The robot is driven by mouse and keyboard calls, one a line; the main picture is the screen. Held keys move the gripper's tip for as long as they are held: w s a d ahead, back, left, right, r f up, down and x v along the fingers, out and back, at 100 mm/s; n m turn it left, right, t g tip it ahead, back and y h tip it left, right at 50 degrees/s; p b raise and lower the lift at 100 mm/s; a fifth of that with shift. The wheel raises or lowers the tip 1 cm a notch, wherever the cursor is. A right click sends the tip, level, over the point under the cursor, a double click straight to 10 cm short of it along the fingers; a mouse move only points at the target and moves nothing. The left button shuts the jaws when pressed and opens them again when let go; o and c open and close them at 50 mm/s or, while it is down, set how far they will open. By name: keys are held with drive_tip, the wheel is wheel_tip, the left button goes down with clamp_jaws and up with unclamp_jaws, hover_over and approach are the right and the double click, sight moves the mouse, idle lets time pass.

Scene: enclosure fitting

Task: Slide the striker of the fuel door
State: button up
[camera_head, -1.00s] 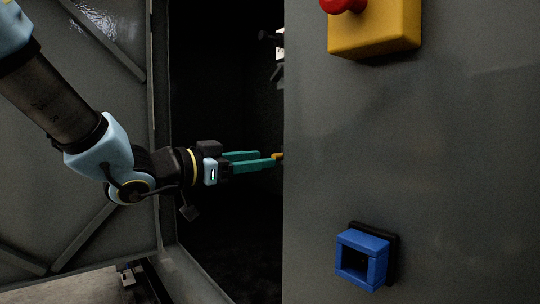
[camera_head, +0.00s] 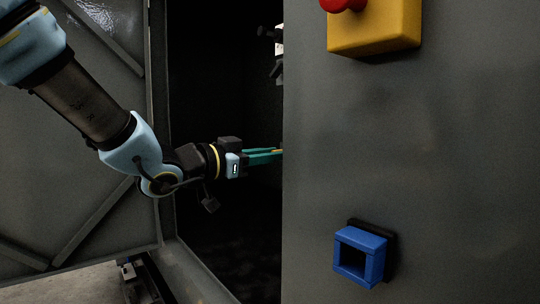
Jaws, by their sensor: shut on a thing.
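My gripper (camera_head: 277,153) reaches right across the dark opening, with its teal fingers going behind the edge of the grey panel. The fingers lie close together, shut on a small yellow piece (camera_head: 278,150) that barely shows at the panel edge. It may be the striker; too little of it is visible to be sure. The fingertips and the rest of that piece are hidden behind the panel.
The grey panel (camera_head: 440,150) fills the right side. It carries a yellow box (camera_head: 385,27) with a red button (camera_head: 342,4) and a blue square frame (camera_head: 360,255). A braced grey door (camera_head: 70,160) stands at left. The dark opening lies between.

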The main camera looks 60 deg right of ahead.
clamp_jaws()
idle(0.7)
drive_tip(key=shift+s+a+b, duration=0.2)
drive_tip(key=shift+s+b, duration=0.1)
drive_tip(key=shift+s, duration=0.25)
drive_tip(key=o, duration=0.7)
unclamp_jaws()
drive_tip(key=shift+c, duration=0.2)
